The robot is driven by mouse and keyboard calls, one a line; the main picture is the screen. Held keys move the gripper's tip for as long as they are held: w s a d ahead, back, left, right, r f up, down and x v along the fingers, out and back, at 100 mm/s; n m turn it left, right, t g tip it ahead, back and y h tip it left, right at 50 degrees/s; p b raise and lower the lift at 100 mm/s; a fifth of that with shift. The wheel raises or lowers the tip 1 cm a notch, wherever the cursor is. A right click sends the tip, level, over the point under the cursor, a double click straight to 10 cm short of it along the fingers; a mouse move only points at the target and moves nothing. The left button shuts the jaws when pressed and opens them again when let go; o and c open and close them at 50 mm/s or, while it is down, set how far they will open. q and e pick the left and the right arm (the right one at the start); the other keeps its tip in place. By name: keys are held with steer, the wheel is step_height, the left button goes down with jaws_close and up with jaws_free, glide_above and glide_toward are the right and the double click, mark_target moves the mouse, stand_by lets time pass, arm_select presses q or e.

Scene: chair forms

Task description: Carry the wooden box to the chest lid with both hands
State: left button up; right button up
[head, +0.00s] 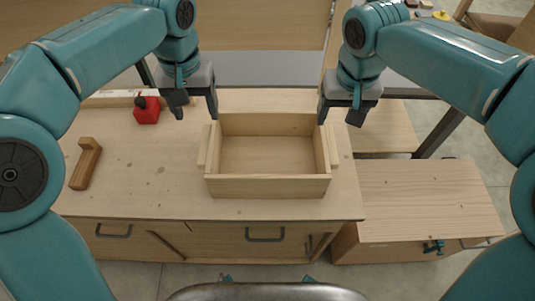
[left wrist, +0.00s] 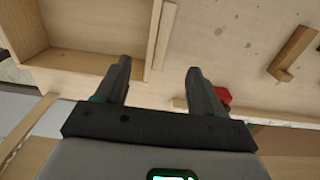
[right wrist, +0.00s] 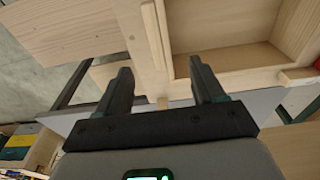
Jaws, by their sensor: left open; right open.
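The wooden box (head: 268,187) is open-topped and empty, and stands on the workbench with a handle strip on each side. My left gripper (head: 197,115) is open above the bench by the box's back left corner. In the left wrist view the box (left wrist: 90,62) lies left of the open fingers (left wrist: 155,85). My right gripper (head: 339,116) is open above the box's back right corner. In the right wrist view the box (right wrist: 225,60) and its side strip show near the open fingers (right wrist: 160,85). The chest lid (head: 425,198) is the flat wooden top at the right, lower than the bench.
A brown wooden block tool (head: 85,164) lies at the left. The chest lid's top is bare.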

mark_target(207, 143)
arm_select(q)
step_height(207, 143, down, 11)
steer(key=shift+r, duration=0.15)
arm_select(e)
steer(key=f, duration=0.7)
steer(key=w+f, duration=0.1)
steer(key=f, duration=0.2)
steer(key=shift+w+f, duration=0.1)
steer(key=shift+f, duration=0.15)
arm_select(q)
steer(key=shift+w+d+f, duration=0.1)
steer(key=shift+w+f, duration=0.05)
steer(key=shift+f, duration=0.5)
arm_select(e)
steer(key=shift+w+d+f, duration=0.1)
steer(key=shift+w+f, duration=0.2)
steer(key=shift+f, duration=0.4)
steer(key=shift+s+r, duration=0.1)
steer(key=shift+s, duration=0.05)
arm_select(q)
steer(key=shift+s+r, duration=0.1)
steer(key=shift+s, duration=0.1)
steer(key=shift+c, duration=0.9)
arm_select(e)
steer(key=shift+c, duration=0.9)
arm_select(q)
steer(key=shift+w, duration=0.1)
jaws_close()
arm_select(e)
jaws_close()
